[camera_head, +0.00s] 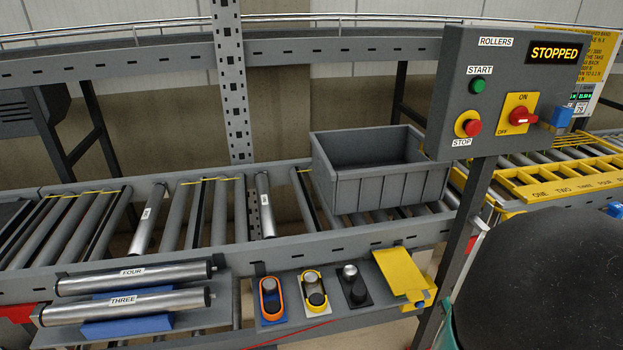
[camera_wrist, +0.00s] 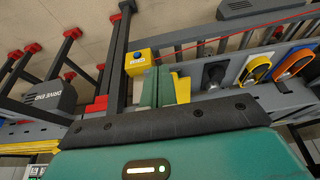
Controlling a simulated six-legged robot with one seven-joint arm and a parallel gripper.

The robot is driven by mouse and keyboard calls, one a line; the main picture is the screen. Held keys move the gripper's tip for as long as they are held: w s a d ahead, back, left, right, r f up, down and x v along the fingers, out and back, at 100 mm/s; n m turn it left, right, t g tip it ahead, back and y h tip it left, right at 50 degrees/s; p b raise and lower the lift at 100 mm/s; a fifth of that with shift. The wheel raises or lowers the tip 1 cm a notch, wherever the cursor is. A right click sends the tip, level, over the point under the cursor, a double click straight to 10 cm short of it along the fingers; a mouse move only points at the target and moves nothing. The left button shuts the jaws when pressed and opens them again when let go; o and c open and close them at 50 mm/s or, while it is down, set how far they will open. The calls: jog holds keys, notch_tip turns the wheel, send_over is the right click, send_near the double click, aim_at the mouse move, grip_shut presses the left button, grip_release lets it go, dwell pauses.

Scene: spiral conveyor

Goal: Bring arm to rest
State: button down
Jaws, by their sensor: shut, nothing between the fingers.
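My gripper (camera_wrist: 157,87) shows in the wrist view as two green fingers, held together with nothing between them, in front of the black bar and teal housing of my wrist. Beyond it are a yellow box (camera_wrist: 138,62) and the shelf with black and orange-ringed parts. In the head view a large dark rounded part of my arm fills the lower right corner; the fingers are not visible there.
A grey bin (camera_head: 385,185) sits on the rollers. The control panel (camera_head: 500,95) reads STOPPED. Loose rollers marked FOUR (camera_head: 135,277) and THREE (camera_head: 125,304) lie on a front shelf.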

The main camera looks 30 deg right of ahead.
jog(key=w+a+r+n+y, duration=0.1)
jog(key=w+a+r, duration=0.35)
jog(key=a, duration=0.25)
jog(key=w+a+r+n, duration=0.1)
jog(key=w+a+r, duration=0.35)
jog(key=a, duration=0.25)
jog(key=a+r, duration=0.4)
jog(key=a, duration=0.5)
jog(key=s+a+r+n+t, duration=0.1)
jog(key=a+r, duration=0.2)
jog(key=a, duration=0.7)
jog(key=shift+s+a+r, duration=0.2)
jog(key=shift+a+r, duration=0.05)
jog(key=shift+r, duration=0.15)
